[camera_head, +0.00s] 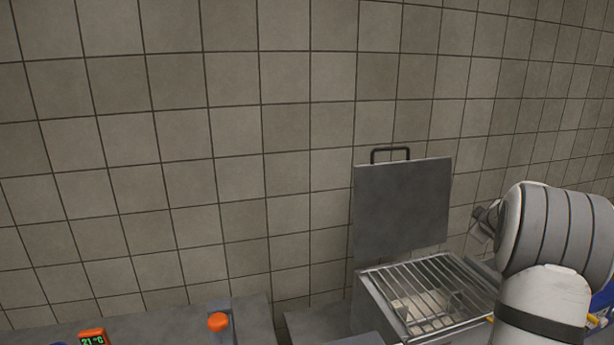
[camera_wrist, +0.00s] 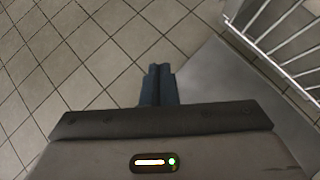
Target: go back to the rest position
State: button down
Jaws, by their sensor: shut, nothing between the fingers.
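My gripper (camera_wrist: 161,70) shows in the wrist view with its two dark fingers together and nothing between them. It hangs over tiled floor, beside the edge of a plain grey surface (camera_wrist: 212,85), and touches nothing that I can see. In the head view my white and grey arm fills the lower right. The gripper's fingers cannot be made out there.
A box-shaped grill with a wire rack (camera_head: 425,285) stands at the lower right, its grey lid (camera_head: 402,208) raised. Something pale lies under the rack. An orange-topped post (camera_head: 218,322) and a small orange display (camera_head: 92,338) are at the lower left. The tiled wall (camera_head: 200,130) stands behind.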

jog(key=s+a+r+m+g+y+b, duration=0.1)
jog(key=s+a+m+g, duration=0.1)
jog(key=s+a, duration=0.65)
jog(key=s+a+r+m+g, duration=0.15)
jog(key=s+a, duration=0.35)
jog(key=a, duration=0.7)
jog(key=s+a+f+m+g+y, duration=0.1)
jog(key=s+a+f, duration=0.3)
jog(key=s+a, duration=0.5)
jog(key=s+a+f+m+g+y+b, duration=0.1)
jog(key=s+a+f+g+y, duration=0.2)
jog(key=s+a, duration=0.7)
jog(key=s+y, duration=0.1)
jog(key=s, duration=0.4)
jog(key=shift+a+f+m, duration=0.25)
jog(key=shift+f+m, duration=0.1)
jog(key=shift+f, duration=0.05)
